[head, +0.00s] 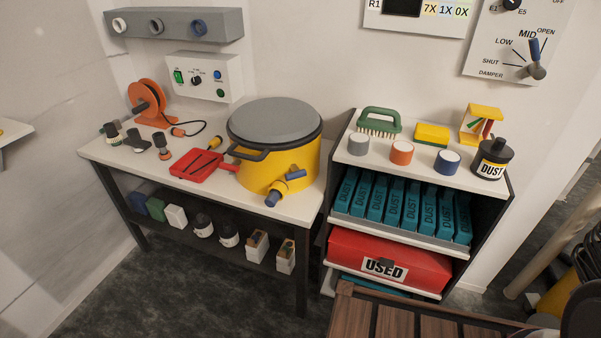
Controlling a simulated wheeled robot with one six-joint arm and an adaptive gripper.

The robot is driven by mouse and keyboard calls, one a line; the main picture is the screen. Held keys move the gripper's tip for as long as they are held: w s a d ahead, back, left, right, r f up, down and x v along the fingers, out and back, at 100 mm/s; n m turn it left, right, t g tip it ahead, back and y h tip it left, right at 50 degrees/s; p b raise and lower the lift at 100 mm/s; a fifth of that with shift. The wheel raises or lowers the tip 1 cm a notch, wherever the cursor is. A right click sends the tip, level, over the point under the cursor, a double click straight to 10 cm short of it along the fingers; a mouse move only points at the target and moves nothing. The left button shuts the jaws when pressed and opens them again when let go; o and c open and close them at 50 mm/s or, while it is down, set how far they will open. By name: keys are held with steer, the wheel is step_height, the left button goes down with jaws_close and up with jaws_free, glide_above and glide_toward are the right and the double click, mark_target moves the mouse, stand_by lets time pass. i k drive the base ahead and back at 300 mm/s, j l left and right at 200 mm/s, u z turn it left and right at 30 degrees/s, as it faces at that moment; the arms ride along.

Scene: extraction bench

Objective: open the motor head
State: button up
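A yellow drum (292,161) stands at the right end of the white workbench (115,160). A round grey lid (275,117), which looks like the motor head, sits level on top and looks shut, with a dark rim around it. A dark handle (248,154) sticks out at the drum's front left. A yellow port with blue ends (284,188) is on the drum's lower front. My gripper does not show in this view.
A red dustpan (196,166), an orange reel (147,101) and small fittings crowd the bench to the left. A switch box (204,76) is behind. On the right, a shelf unit holds a brush (379,122), cups, a DUST bottle (492,159) and a red USED bin (388,264). A slatted wooden surface (400,322) is in front.

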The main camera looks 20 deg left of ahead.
mark_target(268, 125)
steer(key=u, duration=1.3)
